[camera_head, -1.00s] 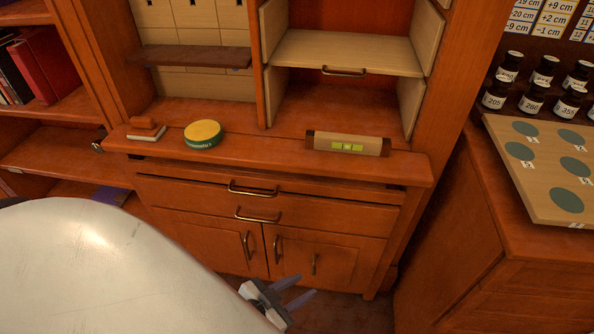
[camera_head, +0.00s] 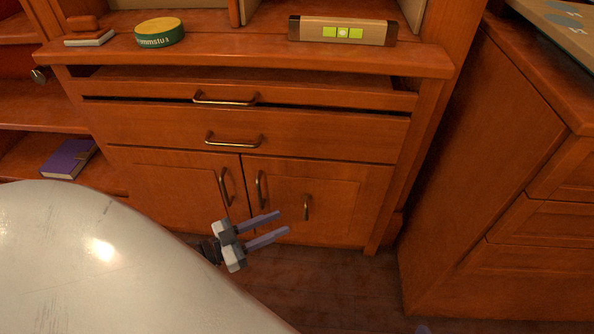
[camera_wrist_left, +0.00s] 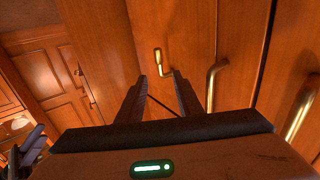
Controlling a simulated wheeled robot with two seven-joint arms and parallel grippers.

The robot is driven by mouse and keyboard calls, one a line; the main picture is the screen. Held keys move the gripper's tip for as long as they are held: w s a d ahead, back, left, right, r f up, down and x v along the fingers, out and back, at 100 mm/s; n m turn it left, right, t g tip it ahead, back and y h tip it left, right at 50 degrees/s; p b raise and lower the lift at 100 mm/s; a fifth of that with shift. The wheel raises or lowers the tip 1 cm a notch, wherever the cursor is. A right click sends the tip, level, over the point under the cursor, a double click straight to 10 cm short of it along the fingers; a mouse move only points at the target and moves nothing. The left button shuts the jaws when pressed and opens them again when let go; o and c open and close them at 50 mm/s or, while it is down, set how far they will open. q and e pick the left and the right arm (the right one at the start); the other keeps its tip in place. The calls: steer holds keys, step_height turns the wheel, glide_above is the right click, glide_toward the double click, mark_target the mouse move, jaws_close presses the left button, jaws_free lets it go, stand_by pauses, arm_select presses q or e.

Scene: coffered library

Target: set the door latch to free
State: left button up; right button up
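The door latch (camera_head: 306,207) is a small upright brass piece on the right door of the low cabinet. It also shows in the left wrist view (camera_wrist_left: 158,56), ahead of the fingers, standing about upright. My left gripper (camera_head: 282,223) is open and empty, its two fingers pointing right toward the latch. In the left wrist view the gap between its fingertips (camera_wrist_left: 158,76) lies just below the latch in the picture, with no clear contact. What seems to be my right gripper (camera_wrist_left: 27,150) shows at the lower left of that view, cut off, its opening unclear.
Two curved door handles (camera_head: 224,187) (camera_head: 260,189) stand left of the latch. Drawers with brass pulls (camera_head: 233,140) are above. A side cabinet (camera_head: 490,170) stands to the right.

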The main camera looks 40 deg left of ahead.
mark_target(306, 209)
arm_select(q)
steer(key=b+x, duration=0.1)
steer(key=x, duration=0.6)
jaws_close()
